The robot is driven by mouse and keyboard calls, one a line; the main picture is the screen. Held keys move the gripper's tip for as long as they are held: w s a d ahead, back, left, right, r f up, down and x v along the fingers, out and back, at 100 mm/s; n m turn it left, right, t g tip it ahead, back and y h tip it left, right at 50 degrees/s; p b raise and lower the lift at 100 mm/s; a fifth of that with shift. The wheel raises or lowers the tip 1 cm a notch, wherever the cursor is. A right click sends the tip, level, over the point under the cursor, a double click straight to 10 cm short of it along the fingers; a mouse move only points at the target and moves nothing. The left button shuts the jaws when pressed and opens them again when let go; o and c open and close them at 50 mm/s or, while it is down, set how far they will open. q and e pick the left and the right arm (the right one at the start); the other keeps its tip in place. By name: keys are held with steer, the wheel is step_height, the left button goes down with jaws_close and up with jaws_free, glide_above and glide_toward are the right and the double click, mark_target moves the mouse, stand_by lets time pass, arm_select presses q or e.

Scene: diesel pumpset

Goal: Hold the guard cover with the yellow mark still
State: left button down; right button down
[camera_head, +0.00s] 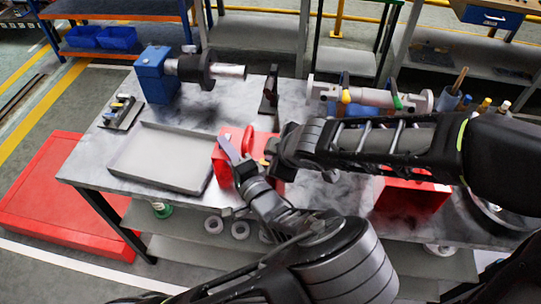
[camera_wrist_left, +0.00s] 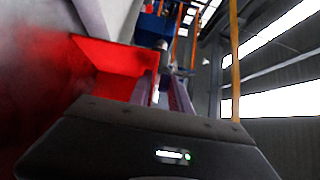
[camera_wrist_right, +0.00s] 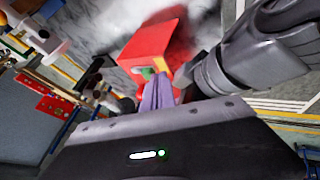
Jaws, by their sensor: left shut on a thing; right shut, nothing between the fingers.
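The red guard cover (camera_head: 224,170) stands at the front edge of the bench, right of the grey tray. My left gripper (camera_head: 240,158) is shut on it. In the left wrist view its red sheet (camera_wrist_left: 120,68) fills the area beside the fingers. In the right wrist view the cover (camera_wrist_right: 150,42) shows a small yellow mark and a green spot near its lower edge. My right gripper (camera_head: 272,148) is shut and empty, close to the cover's right side. My right arm hides part of the cover in the head view. Whether the right fingers touch it cannot be told.
The empty grey tray (camera_head: 165,158) lies left of the cover. A blue unit with a shaft (camera_head: 156,75) and a pale pump body (camera_head: 370,96) stand at the back. A second red piece (camera_head: 410,200) sits at the front right, partly under my right arm.

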steer(key=shift+x, duration=1)
steer(key=shift+w, duration=0.15)
steer(key=shift+w+d, duration=0.2)
steer(key=shift+w, duration=1.2)
steer(key=v, duration=1)
steer(key=shift+s, duration=0.1)
